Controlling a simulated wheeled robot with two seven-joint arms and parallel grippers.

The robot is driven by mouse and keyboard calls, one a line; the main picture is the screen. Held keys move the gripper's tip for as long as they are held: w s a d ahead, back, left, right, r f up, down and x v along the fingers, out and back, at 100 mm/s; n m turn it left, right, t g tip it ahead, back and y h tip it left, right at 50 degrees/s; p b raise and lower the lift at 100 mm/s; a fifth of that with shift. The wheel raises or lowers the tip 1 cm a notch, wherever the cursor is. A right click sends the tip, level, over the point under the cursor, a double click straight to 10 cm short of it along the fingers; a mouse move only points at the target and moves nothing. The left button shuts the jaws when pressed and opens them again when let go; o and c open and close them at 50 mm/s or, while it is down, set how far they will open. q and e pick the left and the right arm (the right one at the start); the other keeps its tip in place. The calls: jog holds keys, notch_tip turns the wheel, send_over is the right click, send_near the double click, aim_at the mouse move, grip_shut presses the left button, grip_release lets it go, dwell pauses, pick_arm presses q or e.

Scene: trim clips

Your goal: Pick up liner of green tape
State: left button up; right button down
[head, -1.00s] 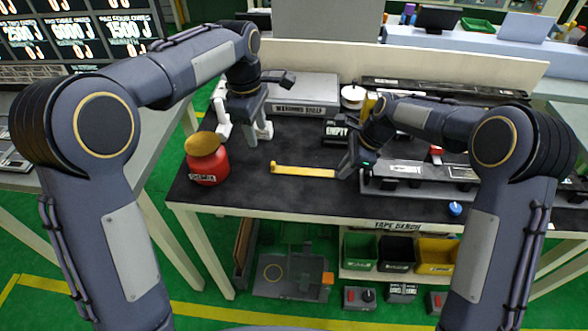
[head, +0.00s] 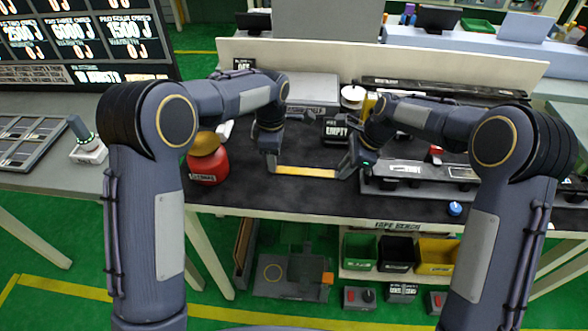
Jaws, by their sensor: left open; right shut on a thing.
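A flat yellow strip (head: 306,172) lies along the dark bench top in the middle of the head view, between my two grippers. I cannot tell tape from liner on it, and no green tape shows clearly. My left gripper (head: 271,168) is open at the strip's left end, pointing down, and hides that end. I cannot tell whether it touches the strip. My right gripper (head: 346,171) is shut at the strip's right end, and the strip runs into its fingertips.
A red jar with an orange top (head: 208,165) stands left of my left gripper. A box marked EMPTY (head: 336,131) is behind the strip. A grey fixture rail (head: 420,186) lies to the right, with a blue knob (head: 455,208) in front. The bench front is clear.

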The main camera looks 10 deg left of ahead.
pick_arm(q)
notch_tip(320, 180, down, 2)
jog(key=shift+f, duration=0.2)
grip_shut()
jog(key=shift+r, duration=0.1)
notch_tip(320, 180, up, 10)
dwell(0.6)
